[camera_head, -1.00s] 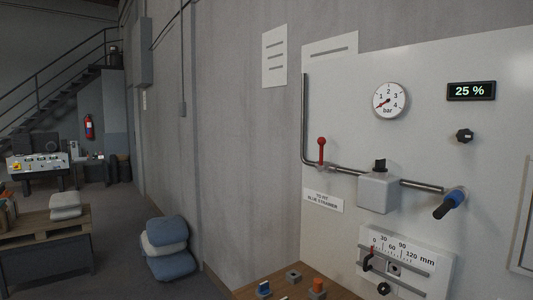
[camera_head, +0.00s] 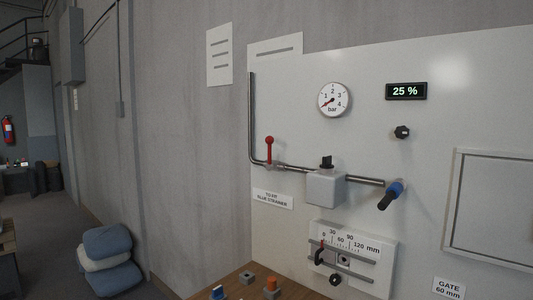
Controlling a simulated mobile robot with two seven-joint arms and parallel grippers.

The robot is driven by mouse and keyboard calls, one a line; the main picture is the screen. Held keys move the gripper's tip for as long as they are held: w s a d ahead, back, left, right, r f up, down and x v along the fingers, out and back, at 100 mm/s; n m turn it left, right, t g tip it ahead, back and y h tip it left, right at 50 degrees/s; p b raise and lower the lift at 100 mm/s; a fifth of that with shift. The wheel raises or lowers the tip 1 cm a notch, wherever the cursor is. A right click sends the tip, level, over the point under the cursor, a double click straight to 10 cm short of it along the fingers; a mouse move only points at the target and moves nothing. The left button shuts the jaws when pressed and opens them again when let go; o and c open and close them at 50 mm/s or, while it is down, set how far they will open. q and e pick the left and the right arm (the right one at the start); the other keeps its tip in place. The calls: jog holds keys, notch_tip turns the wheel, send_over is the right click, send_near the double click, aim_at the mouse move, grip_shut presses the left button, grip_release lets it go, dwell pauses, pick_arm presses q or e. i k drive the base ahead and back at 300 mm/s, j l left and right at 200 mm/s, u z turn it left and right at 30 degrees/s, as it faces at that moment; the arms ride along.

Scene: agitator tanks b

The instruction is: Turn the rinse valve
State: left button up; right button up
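Several controls sit on a pale wall panel, and none is labelled as the rinse valve. A red lever (camera_head: 269,149) stands upright on a metal pipe (camera_head: 251,115). To its right a grey box (camera_head: 325,188) with a black knob (camera_head: 326,162) on top sits on the pipe. At the pipe's right end is a blue-collared fitting with a black handle (camera_head: 385,202) pointing down and left. A round gauge (camera_head: 334,100) marked bar hangs above, its needle near the low end. Neither of my grippers is in view.
A display (camera_head: 406,91) reads 25 %, with a black knob (camera_head: 402,132) below. A millimetre slider (camera_head: 348,255) sits low on the panel, above a wooden bench (camera_head: 232,286) with small blocks. Stacked sacks (camera_head: 110,262) lie on the floor at left, beside open floor.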

aim_at(269, 139)
jog(key=i+j, duration=0.25)
jog(key=j, duration=0.2)
jog(key=i+j+u, duration=0.15)
jog(key=j, duration=0.35)
jog(key=i+j, duration=0.35)
